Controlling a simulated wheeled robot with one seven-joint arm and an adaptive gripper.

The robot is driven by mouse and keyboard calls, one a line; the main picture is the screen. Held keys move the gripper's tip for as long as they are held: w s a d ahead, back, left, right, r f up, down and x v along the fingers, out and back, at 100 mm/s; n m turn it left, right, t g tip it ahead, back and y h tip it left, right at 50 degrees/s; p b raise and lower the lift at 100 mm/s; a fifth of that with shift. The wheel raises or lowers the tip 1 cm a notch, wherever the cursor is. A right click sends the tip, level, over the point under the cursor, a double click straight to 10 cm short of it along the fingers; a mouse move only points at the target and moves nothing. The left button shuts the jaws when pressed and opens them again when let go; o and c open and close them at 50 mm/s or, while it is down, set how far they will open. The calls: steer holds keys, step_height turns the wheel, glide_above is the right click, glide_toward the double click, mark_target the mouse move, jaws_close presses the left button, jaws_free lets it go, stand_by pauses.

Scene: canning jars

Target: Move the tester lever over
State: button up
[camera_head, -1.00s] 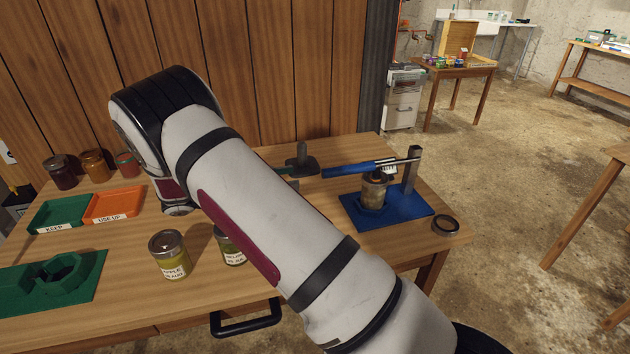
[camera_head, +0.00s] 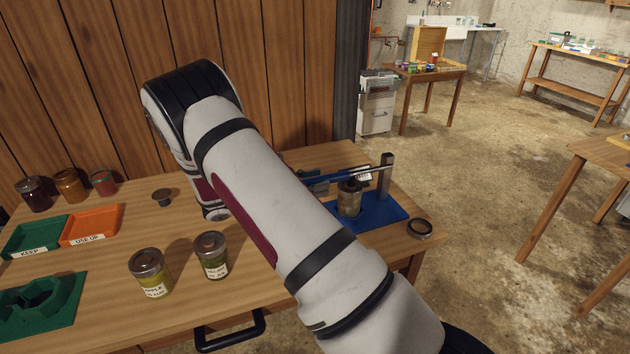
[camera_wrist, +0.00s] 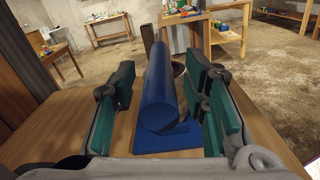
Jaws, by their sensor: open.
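The tester has a blue base (camera_head: 388,213), an upright grey post (camera_head: 385,172) at its right and a lever with a blue handle (camera_head: 322,179) reaching left, roughly level. A jar (camera_head: 349,201) stands on the base under the lever. In the wrist view the blue handle (camera_wrist: 158,92) runs lengthwise between the green-padded fingers of my gripper (camera_wrist: 160,75). The gripper is open, with a visible gap on the handle's left side; contact on the right is hard to judge. In the head view my arm hides most of the gripper and the handle's near end.
A dark ring (camera_head: 419,229) lies right of the tester near the table edge. Two labelled jars, one apple (camera_head: 150,275) and another (camera_head: 211,257), stand left of my arm. Green (camera_head: 35,238) and orange (camera_head: 90,226) trays lie further left.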

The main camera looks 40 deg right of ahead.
steer(key=shift+d, duration=0.1)
jaws_close()
steer(key=shift+r+p, duration=0.35)
steer(key=shift+r, duration=0.2)
steer(key=s+d+r+t+y+p, duration=0.1)
steer(key=d+r+y+p, duration=0.15)
steer(key=r, duration=0.35)
steer(key=d+r+t+y+p, duration=0.1)
steer(key=d+r+y+p, duration=0.1)
steer(key=r+y+p, duration=0.3)
steer(key=s+d+r+t+y+p, duration=0.1)
steer(key=s+d+r+y+p, duration=0.1)
steer(key=d+r+y, duration=0.4)
steer(key=shift+s+d+r+t, duration=0.4)
steer(key=shift+s+d+r, duration=0.3)
steer(key=shift+d+r, duration=1.3)
steer(key=shift+d+f, duration=0.4)
steer(key=shift+f, duration=0.05)
